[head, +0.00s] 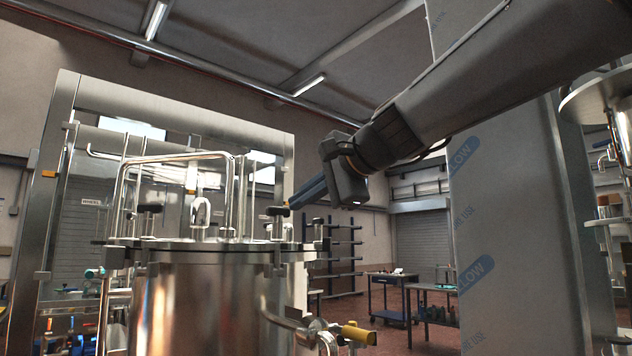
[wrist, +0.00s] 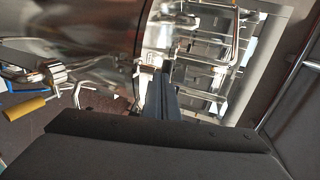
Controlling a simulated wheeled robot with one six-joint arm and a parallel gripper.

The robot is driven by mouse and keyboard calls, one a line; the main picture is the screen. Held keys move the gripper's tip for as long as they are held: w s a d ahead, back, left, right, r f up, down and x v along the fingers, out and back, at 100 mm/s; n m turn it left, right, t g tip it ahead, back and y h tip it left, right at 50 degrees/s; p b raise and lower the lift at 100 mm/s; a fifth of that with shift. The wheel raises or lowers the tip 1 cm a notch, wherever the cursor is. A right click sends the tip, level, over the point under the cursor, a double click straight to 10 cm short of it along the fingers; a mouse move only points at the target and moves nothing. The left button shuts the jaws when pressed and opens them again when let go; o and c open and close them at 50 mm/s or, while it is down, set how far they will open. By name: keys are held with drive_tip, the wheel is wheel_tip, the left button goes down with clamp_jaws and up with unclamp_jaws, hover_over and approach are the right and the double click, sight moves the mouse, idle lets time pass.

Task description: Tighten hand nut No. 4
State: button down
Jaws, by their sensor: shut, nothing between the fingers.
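A shiny steel tank (head: 200,300) with a flat lid (head: 215,246) stands at the left of the head view. Dark hand nuts stand on posts around the lid's rim: one (head: 149,208) at the left, one (head: 278,211) at the right, one (head: 317,222) at the far right edge. No numbers are readable, so I cannot tell which is No. 4. My gripper (head: 291,206) points down-left, its blue-grey fingers shut and empty, tips beside or overlapping the right-hand nut in the picture; contact cannot be told. In the wrist view, my gripper (wrist: 158,75) reaches toward the tank's (wrist: 80,35) rim.
A bent steel pipe handle (head: 180,157) rises above the lid. A yellow-handled valve (head: 358,334) sticks out low on the tank's right. A steel frame (head: 60,190) stands behind. A film-wrapped panel (head: 500,220) stands right. Workbenches (head: 392,280) are farther back.

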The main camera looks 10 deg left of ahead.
sight(275, 211)
drive_tip(key=x, duration=0.2)
drive_tip(key=p+x, duration=0.1)
drive_tip(key=x, duration=0.1)
drive_tip(key=r+p+x, duration=0.1)
drive_tip(key=shift+w+a, duration=0.35)
drive_tip(key=shift+a, duration=0.05)
